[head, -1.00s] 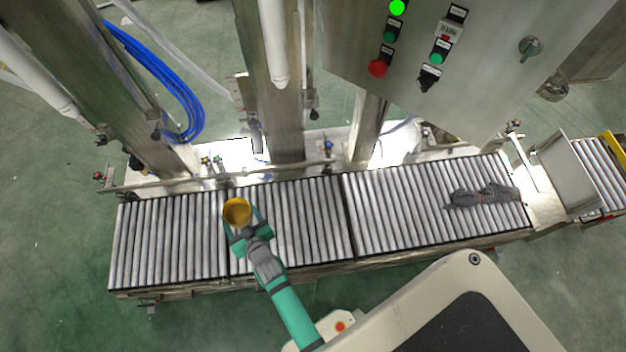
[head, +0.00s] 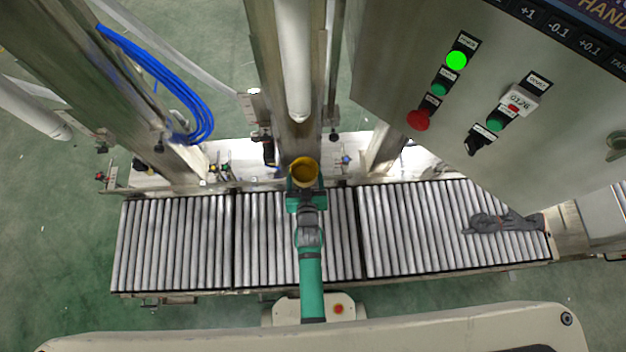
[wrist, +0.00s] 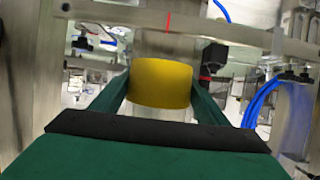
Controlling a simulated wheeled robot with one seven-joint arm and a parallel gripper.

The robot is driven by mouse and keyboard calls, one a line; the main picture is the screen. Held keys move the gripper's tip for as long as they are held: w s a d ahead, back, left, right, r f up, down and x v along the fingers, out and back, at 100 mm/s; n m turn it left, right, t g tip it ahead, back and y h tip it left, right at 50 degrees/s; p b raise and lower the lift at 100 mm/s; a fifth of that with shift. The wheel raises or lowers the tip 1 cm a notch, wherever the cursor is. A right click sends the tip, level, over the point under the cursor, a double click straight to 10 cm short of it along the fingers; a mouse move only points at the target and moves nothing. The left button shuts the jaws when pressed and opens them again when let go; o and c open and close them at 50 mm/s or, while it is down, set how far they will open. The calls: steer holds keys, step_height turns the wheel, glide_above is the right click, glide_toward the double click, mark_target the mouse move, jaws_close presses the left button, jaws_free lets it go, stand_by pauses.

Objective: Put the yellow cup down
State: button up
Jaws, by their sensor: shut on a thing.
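The yellow cup (head: 305,170) is held between the fingers of my gripper (head: 304,181), over the far edge of the roller conveyor (head: 180,240) in the head view. Its open top faces the head camera and looks empty. In the wrist view the yellow cup (wrist: 161,83) sits between the two green fingers of my gripper (wrist: 160,92), which close on its left and right sides. Its underside and whatever is directly beneath it are hidden.
A steel post (head: 287,90) stands just beyond the cup, with a side rail along the conveyor's far edge. A control panel (head: 480,90) hangs at upper right. Dark grey gloves (head: 500,222) lie on the right rollers. The left rollers are clear.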

steer(key=s+d+f, duration=0.2)
steer(key=s+f, duration=0.2)
steer(key=s, duration=0.5)
steer(key=s+d+f, duration=0.3)
steer(key=s+f, duration=0.1)
steer(key=s, duration=0.5)
steer(key=w+a+f, duration=0.1)
steer(key=w+f, duration=0.2)
steer(key=w, duration=0.1)
steer(key=w+a+f, duration=0.2)
steer(key=w+f, duration=0.1)
steer(key=w, duration=0.1)
steer(key=w+a+f, duration=0.1)
steer(key=w+f, duration=0.1)
steer(key=w, duration=0.2)
steer(key=shift+w+a+f, duration=0.1)
steer(key=shift+a+f, duration=0.2)
steer(key=shift+f, duration=0.1)
steer(key=shift+w+a+f, duration=0.15)
steer(key=shift+w+f, duration=0.3)
steer(key=shift+f, duration=0.15)
steer(key=shift+w+f, duration=0.1)
steer(key=shift+f, duration=1.55)
